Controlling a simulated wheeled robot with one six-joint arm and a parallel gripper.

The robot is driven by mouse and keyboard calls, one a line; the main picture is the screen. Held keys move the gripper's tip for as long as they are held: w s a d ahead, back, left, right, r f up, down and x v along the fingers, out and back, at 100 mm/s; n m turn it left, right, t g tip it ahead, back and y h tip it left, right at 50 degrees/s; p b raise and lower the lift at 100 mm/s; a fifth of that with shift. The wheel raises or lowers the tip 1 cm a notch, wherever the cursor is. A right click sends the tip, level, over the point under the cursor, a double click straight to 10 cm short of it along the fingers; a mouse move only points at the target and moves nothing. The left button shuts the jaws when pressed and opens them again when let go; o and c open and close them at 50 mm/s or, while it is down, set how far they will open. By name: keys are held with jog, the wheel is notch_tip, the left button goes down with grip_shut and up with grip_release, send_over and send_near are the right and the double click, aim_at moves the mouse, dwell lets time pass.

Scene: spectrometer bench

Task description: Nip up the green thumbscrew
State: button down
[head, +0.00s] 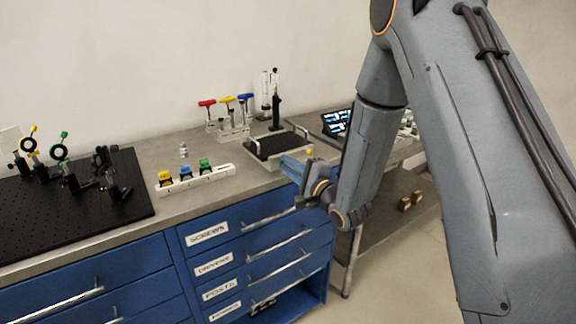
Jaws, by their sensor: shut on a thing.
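On the black breadboard at the left stands an optic mount with a green ring (59,149). A small green knob (64,134), which looks like the green thumbscrew, sits at its top. My gripper (289,167) is at the right end of the bench, far from that mount, in front of a grey tray. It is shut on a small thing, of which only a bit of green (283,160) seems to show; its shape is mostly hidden. T-handled drivers in red (207,103), yellow (227,100) and blue (245,97) stand in a rack at the back.
A yellow-ringed mount (29,140) and black posts stand on the breadboard (80,215). A white holder (215,177) carries yellow, blue and green blocks. The grey tray (262,157) with handles and a tablet (337,122) are at the right. Blue drawers (215,258) front the bench.

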dwell(0.4)
jog(key=c, duration=1.7)
grip_release()
jog(key=shift+c, duration=0.2)
jog(key=b+v, duration=0.1)
jog(key=v, duration=0.7)
jog(key=shift+b, duration=0.35)
jog(key=shift+w, duration=0.15)
